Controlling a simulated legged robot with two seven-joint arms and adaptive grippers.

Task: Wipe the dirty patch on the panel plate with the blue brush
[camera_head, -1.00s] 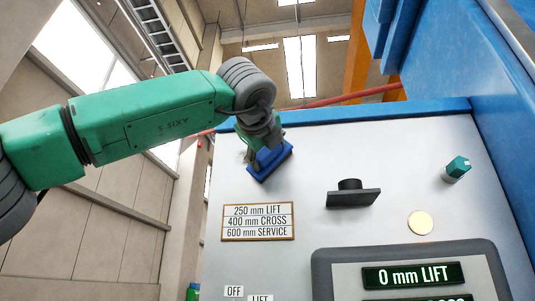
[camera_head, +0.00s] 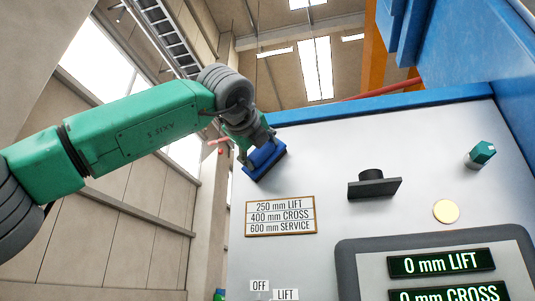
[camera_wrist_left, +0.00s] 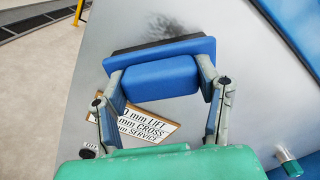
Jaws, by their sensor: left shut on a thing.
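The blue brush (camera_head: 267,161) is at the upper left corner of the light grey panel plate (camera_head: 325,150). My left gripper (camera_wrist_left: 160,77) is shut on the brush's blue block, with one finger on each side. In the left wrist view, the brush's wider blue back and dark edge lie across the plate. The dirty patch (camera_wrist_left: 228,18) is a dark grey smudge just beyond the brush; part of it is hidden behind the brush. I cannot tell if the bristles touch the plate. My right gripper is not in view.
A framed label (camera_head: 280,216) sits below the brush on the panel. To the right are a black knob (camera_head: 374,185), a teal knob (camera_head: 481,153), a round cream button (camera_head: 446,211) and a display (camera_head: 441,264). A blue wall (camera_head: 470,50) borders the panel on the right.

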